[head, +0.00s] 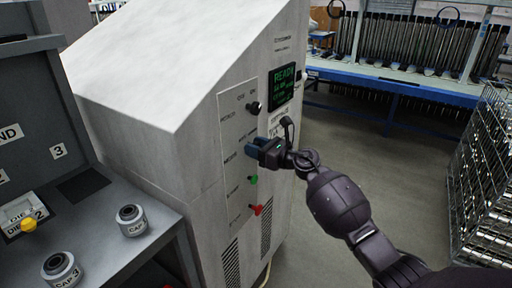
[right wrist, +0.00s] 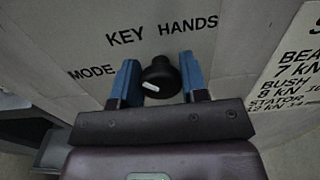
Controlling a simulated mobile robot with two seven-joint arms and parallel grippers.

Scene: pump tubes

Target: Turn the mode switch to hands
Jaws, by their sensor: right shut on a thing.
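The mode switch is a round black knob (right wrist: 160,76) with a white mark, on the pale front panel in the right wrist view. The word MODE is printed to its left, with KEY and HANDS above it, HANDS toward the right. My right gripper (head: 256,149) is at the panel in the head view, hiding the switch there. In the right wrist view its blue fingers (right wrist: 159,84) are on both sides of the knob, shut on it. The white mark lies low on the knob, near level. My left gripper is not in view.
The pale cabinet (head: 150,75) also carries a black knob (head: 253,108) above, a green button (head: 253,180) and a red switch (head: 256,210) below, and a READY screen (head: 284,86). A grey bench (head: 110,250) stands left; a wire rack (head: 480,190) stands right.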

